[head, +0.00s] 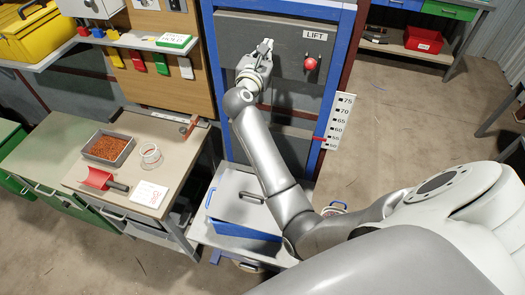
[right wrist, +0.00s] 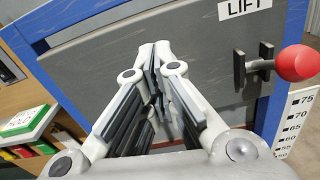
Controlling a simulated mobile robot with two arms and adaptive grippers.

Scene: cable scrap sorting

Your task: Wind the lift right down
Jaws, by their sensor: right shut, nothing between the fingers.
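The lift is a blue frame with a dark grey panel (head: 228,38), labelled LIFT. A lever with a red ball knob (head: 310,63) sticks out under the label; the knob also shows at the right of the right wrist view (right wrist: 298,63). A white height scale (head: 339,118) runs down the right post, with a red pointer (head: 322,139) near its low end. My right gripper (head: 265,46) is shut and empty in front of the panel, left of the knob and apart from it. Its closed fingers show in the right wrist view (right wrist: 155,75). My left gripper is out of view.
A pale low platform (head: 228,187) with a blue tray (head: 243,231) is below the panel, partly hidden by my arm. At left, a workbench (head: 125,128) holds a grey tray (head: 107,148), a red scoop (head: 96,179) and a clear cup (head: 150,154).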

